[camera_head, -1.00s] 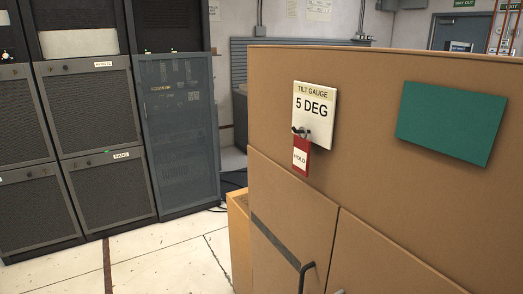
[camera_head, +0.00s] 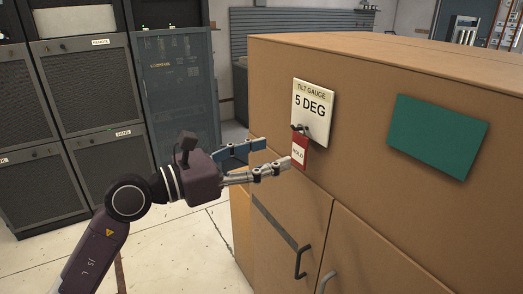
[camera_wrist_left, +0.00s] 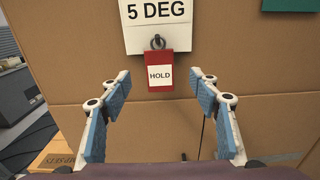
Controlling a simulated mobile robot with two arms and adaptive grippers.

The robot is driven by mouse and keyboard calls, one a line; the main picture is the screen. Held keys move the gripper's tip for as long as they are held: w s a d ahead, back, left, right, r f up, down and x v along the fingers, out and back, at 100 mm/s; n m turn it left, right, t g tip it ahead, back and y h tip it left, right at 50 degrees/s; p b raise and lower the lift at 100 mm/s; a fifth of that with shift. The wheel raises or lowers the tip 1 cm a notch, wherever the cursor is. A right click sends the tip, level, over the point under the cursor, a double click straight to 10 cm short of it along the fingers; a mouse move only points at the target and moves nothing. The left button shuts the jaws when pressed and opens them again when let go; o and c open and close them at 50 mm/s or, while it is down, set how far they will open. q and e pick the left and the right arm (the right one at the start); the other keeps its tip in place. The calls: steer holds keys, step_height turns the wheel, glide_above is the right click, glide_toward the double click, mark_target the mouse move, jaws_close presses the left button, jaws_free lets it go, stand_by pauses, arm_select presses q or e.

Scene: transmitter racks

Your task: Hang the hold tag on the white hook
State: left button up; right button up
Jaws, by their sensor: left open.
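The hold tag (camera_head: 299,152) is red with a white HOLD label. It hangs from a dark hook at the bottom of the white TILT GAUGE 5 DEG plate (camera_head: 312,112) on the cardboard-brown cabinet front. My left gripper (camera_head: 278,157) is open just left of the tag in the head view, with its fingers pointing at it. In the left wrist view the tag (camera_wrist_left: 160,72) is ahead, centred between and beyond the two blue-padded fingers (camera_wrist_left: 162,90), not touching them. A ring shows at the tag's top, at the hook (camera_wrist_left: 157,42). I see no white hook. My right gripper is not in view.
Dark equipment racks (camera_head: 90,100) stand at the left. Open floor (camera_head: 180,255) lies between.

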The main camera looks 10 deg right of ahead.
mark_target(299, 144)
arm_select(q)
steer(key=p+x, duration=0.2)
steer(key=x, duration=0.4)
steer(key=shift+d+r, duration=0.1)
steer(key=shift+d, duration=0.05)
steer(key=shift+w+d+p, duration=0.15)
steer(key=shift+d+p, duration=0.2)
steer(key=shift+d, duration=0.05)
steer(key=shift+f, duration=0.2)
steer(key=c, duration=1.2)
steer(key=shift+a+r, duration=0.1)
steer(key=shift+r, duration=0.05)
steer(key=shift+c, duration=0.2)
steer(key=shift+a, duration=0.1)
